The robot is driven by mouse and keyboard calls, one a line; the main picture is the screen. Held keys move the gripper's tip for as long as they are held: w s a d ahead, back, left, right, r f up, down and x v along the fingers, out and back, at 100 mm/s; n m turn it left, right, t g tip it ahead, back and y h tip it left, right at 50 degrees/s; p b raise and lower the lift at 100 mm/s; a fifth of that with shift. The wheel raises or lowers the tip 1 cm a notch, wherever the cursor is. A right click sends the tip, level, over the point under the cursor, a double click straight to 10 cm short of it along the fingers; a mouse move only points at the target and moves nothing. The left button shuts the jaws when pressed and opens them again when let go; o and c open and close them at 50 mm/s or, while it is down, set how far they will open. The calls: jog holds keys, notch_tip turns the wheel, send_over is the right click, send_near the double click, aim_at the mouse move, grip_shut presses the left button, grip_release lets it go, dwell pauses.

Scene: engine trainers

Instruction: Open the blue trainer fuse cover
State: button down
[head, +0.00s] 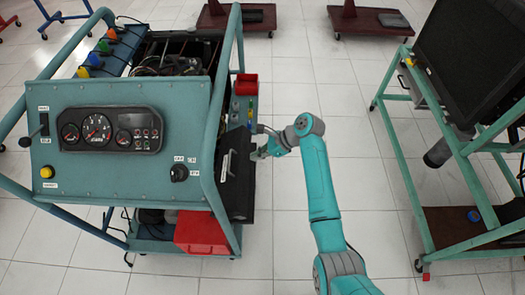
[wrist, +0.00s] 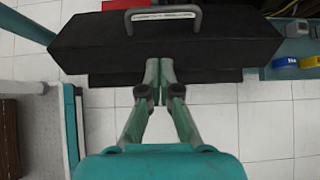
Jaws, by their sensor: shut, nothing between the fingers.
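The blue trainer (head: 60,110) stands at the left in the head view. A black box-like fuse cover (head: 236,195) with a grey handle (head: 227,164) is on its right side. In the wrist view the cover (wrist: 90,45) spans the top of the picture, with its handle (wrist: 163,14) at the upper middle. My gripper (head: 257,154) is at the cover's right side. In the wrist view my gripper (wrist: 159,66) is shut and empty, its fingertips at the cover's near lower edge. I cannot tell whether they touch it. The cover looks closed.
A red box (head: 205,232) sits low on the trainer, and a red bin (head: 246,84) is behind the cover. A green-framed stand (head: 400,195) with a black screen (head: 465,55) is at the right. White tiled floor (head: 290,235) is clear between them.

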aim_at(238, 165)
jog(key=a+f, duration=0.1)
jog(key=a, duration=0.1)
jog(key=a+f, duration=0.2)
jog(key=a, duration=0.1)
jog(key=shift+w+a, duration=0.1)
jog(key=shift+a, duration=0.9)
